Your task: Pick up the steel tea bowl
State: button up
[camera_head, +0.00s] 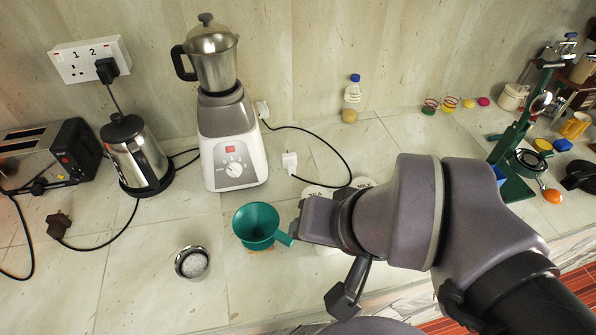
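A small round steel bowl (192,262) stands on the pale stone counter at the lower left of the middle. Something whitish shows inside it, either contents or a reflection. My gripper (312,221) is to the right of the bowl and well apart from it, at the end of my grey arm. A green funnel-like vessel (257,222) lies between them, its spout pointing at my gripper. I cannot tell whether the gripper touches the spout. My fingertips do not show clearly, so their opening is unclear.
A blender (230,145) and a steel kettle (138,158) stand behind the bowl, with a toaster (45,155) at far left. Black cables cross the counter. Round lids (318,191) are partly hidden behind my gripper. A green stand (515,145) is at right. Counter around the bowl is clear.

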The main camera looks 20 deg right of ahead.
aim_at(192, 263)
jog(key=z, duration=1.45)
jog(key=u, duration=0.5)
jog(key=k+u, duration=0.1)
jog(key=u, duration=0.35)
jog(key=j+u, duration=0.1)
jog(key=u, duration=0.85)
jog(key=k+j+u, duration=0.1)
jog(key=u, duration=0.4)
jog(key=i+j+z, duration=0.1)
jog(key=j+z, duration=0.55)
jog(key=z, duration=0.25)
jog(key=j+z, duration=0.45)
jog(key=k+j+z, duration=0.1)
jog(key=j+z, duration=0.15)
jog(key=z, duration=0.2)
jog(key=k+j+z, duration=0.1)
jog(key=j+z, duration=0.3)
jog(key=k+j+z, duration=0.15)
jog(key=z, duration=0.3)
